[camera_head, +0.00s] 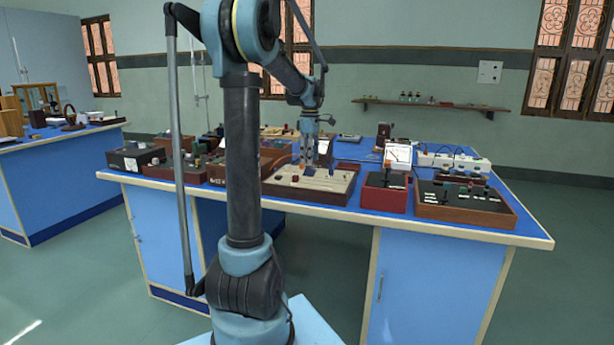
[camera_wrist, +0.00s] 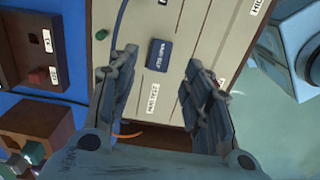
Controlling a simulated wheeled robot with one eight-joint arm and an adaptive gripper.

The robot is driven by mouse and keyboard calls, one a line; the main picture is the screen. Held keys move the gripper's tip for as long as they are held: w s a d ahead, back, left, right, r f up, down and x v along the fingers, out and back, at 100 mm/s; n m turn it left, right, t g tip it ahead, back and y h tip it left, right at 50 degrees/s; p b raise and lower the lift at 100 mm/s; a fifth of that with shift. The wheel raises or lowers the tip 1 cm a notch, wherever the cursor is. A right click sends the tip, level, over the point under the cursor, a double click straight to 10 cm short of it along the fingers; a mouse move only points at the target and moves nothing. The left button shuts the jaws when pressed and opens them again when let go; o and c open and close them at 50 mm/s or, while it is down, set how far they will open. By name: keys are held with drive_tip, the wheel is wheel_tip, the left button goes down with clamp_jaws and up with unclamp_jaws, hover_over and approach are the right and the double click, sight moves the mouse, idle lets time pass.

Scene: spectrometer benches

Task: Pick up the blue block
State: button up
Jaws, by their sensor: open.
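In the head view, my gripper (camera_head: 309,160) points down over the same beige-topped box (camera_head: 312,184). I cannot single out the block for certain in the head view.
A red box (camera_head: 385,192) and a dark-topped wooden box (camera_head: 464,202) stand to the right on the blue bench (camera_head: 345,209). Several boxes stand to the left. In the wrist view, a green knob (camera_wrist: 101,34) and a blue wire are near the block.

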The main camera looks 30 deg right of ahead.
sight(309, 167)
drive_tip(key=shift+w+f, duration=0.1)
drive_tip(key=shift+f, duration=2.5)
drive_tip(key=shift+c, duration=0.6)
clamp_jaws()
